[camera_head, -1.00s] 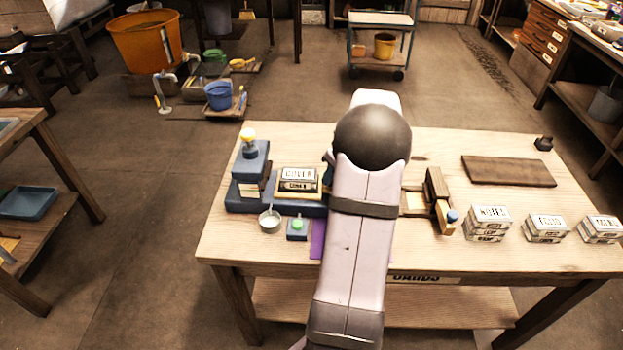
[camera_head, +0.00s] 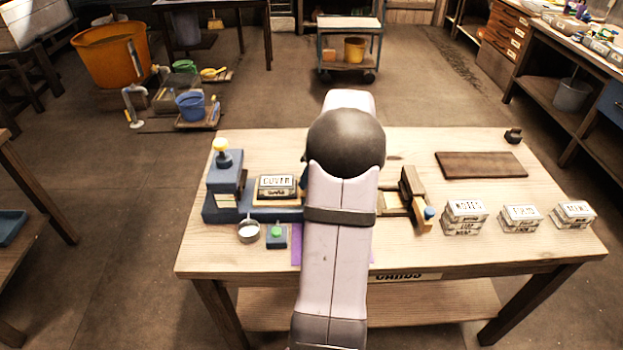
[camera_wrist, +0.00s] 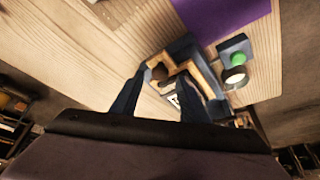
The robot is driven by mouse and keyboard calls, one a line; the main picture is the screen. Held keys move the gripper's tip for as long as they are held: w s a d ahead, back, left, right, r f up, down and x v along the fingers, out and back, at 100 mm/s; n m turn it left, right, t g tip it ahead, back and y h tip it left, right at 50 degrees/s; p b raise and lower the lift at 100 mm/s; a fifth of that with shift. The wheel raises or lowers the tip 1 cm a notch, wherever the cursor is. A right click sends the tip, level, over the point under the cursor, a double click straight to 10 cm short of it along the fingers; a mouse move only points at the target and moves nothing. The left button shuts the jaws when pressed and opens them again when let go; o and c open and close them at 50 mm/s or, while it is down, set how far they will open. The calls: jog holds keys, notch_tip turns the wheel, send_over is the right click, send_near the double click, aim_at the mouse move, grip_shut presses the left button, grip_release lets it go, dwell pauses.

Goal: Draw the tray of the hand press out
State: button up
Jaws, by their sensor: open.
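The dark blue hand press (camera_head: 225,181), with a yellow knob on top, stands at the left of the table. In the wrist view a pale wooden tray (camera_wrist: 186,65) lies against its blue base (camera_wrist: 183,46), with a round brown knob (camera_wrist: 159,72) at its near end. A block labelled COVER (camera_head: 277,183) sits on the press base in the head view. My gripper (camera_wrist: 165,76) is open, its two dark fingers on either side of the knob area; contact cannot be told. The head view hides the gripper behind my arm.
A purple sheet (camera_wrist: 215,15) lies nearby. To the right are a wooden fixture (camera_head: 411,198), labelled stacks (camera_head: 465,217) and a brown board (camera_head: 482,165).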

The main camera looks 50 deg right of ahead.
jog(key=v, duration=0.5)
jog(key=shift+s+r+b, duration=0.1)
jog(key=shift+r+b, duration=0.15)
jog(key=shift+b, duration=0.1)
